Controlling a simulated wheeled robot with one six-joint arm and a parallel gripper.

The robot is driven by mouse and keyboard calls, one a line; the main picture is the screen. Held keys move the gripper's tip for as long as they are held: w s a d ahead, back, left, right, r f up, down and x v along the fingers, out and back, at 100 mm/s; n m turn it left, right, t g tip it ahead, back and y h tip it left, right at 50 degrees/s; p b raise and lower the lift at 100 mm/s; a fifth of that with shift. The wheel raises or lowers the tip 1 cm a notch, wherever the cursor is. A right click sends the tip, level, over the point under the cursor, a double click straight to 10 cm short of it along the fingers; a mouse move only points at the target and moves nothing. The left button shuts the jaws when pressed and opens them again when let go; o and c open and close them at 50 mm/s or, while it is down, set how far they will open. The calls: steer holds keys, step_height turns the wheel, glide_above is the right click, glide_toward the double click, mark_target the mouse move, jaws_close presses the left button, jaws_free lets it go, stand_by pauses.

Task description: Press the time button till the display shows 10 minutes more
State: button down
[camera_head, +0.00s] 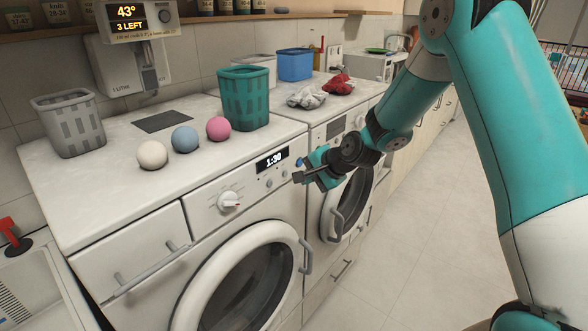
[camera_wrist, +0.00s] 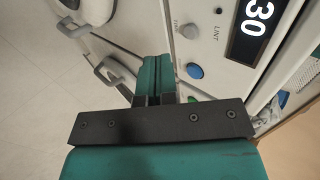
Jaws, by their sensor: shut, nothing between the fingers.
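The display (camera_head: 272,160) on the front of the near white machine reads 1:30. Its last digits, 30, show in the wrist view (camera_wrist: 258,20). A round pale button (camera_wrist: 190,31) sits below the display. Its small label is hard to read, so I cannot confirm that it is the time button. A larger blue button (camera_wrist: 195,70) sits beside it, and also shows in the head view (camera_head: 299,162). My gripper (camera_head: 299,177) is shut and empty, just in front of the panel's right end. In the wrist view its teal fingers (camera_wrist: 155,66) lie beside the buttons; contact is not visible.
A white dial (camera_head: 229,201) is left of the display. A door handle (camera_head: 307,257) sticks out below. Three balls and a teal basket (camera_head: 245,98) stand on top. A second machine (camera_head: 345,205) stands just behind my gripper. Open floor lies to the right.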

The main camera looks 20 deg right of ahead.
mark_target(286, 173)
steer(key=shift+w+a+f+p, duration=0.15)
steer(key=shift+w+a+p, duration=0.2)
steer(key=shift+w, duration=0.35)
steer(key=shift+w+a+f+p, duration=0.1)
steer(key=shift+w+a+p, duration=0.15)
steer(key=shift+w+a, duration=0.3)
steer(key=shift+w+a+f+p, duration=0.15)
steer(key=shift+w+a+p, duration=0.15)
steer(key=shift+w, duration=0.5)
steer(key=shift+w+a+r+b, duration=0.1)
steer(key=shift+w+a+b, duration=0.3)
steer(key=shift+a, duration=0.2)
steer(key=shift+w+d+r, duration=0.15)
steer(key=shift+w+d, duration=0.05)
steer(key=shift+d, duration=0.2)
steer(key=shift+a, duration=0.1)
steer(key=shift+s, duration=0.1)
